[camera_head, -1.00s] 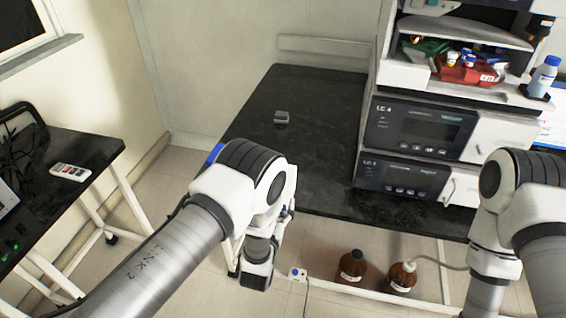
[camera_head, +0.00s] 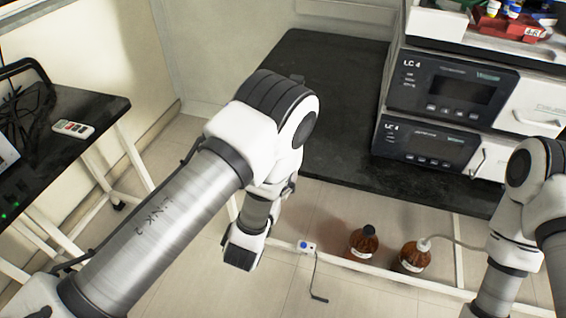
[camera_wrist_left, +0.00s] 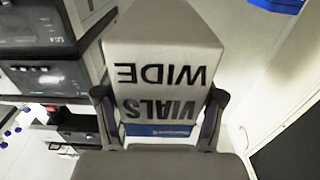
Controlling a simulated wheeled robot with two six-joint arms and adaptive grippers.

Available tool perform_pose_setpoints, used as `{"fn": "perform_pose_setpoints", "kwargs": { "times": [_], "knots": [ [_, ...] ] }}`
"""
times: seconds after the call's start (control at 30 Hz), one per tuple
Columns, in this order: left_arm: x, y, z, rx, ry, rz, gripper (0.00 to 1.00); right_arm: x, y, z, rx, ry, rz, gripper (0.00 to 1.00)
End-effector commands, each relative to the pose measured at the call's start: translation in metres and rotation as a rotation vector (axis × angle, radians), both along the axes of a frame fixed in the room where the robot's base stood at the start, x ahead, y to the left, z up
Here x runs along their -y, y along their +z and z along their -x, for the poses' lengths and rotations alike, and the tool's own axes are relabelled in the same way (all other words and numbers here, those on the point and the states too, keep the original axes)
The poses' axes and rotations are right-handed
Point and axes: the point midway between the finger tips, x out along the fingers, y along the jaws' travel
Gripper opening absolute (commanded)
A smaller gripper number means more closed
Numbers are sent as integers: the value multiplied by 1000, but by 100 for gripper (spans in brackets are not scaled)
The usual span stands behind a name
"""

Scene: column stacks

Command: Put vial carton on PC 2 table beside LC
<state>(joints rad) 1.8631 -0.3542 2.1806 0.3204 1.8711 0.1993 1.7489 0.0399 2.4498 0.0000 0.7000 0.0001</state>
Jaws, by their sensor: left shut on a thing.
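The vial carton (camera_wrist_left: 165,62) is a pale grey box with the dark words WIDE VIALS, upside down in the left wrist view. My left gripper (camera_wrist_left: 160,118) is shut on it, with one dark finger against each side. The carton does not show in the head view. An LC stack (camera_head: 455,88), with units marked LC 4, stands on the right part of a black-topped table (camera_head: 340,75). My left arm crosses in front of this table's left edge. My right gripper is out of view; only part of the right arm shows.
Two brown bottles (camera_head: 364,242) (camera_head: 414,255) stand on the floor below the table's front edge. Another black table (camera_head: 95,110) at the left holds a white remote-like device (camera_head: 73,128) and cables. The black tabletop left of the stack is largely bare where visible.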

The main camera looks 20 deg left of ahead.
Motion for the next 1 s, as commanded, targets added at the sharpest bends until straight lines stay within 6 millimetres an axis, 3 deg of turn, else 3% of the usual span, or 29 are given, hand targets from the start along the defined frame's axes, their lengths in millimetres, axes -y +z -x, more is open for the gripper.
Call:
{"fn": "perform_pose_setpoints", "kwargs": {
  "times": [0.17, 0.5, 0.63, 0.77, 0.9, 1.0],
  "knots": [
    [-5, 2, -22, 6, 4, 2, 9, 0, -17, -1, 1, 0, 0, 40],
    [-34, -8, -120, 8, 5, 1, 9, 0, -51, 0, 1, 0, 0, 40],
    [-42, -10, -150, 6, 2, 0, 9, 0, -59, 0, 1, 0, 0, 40],
    [-45, -14, -161, 1, 1, -1, 9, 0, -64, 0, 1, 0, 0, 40],
    [-45, -39, -161, 0, 1, -1, 9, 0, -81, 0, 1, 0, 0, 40],
    [-45, -46, -161, 1, 1, -1, 9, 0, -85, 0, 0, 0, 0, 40]
  ]
}}
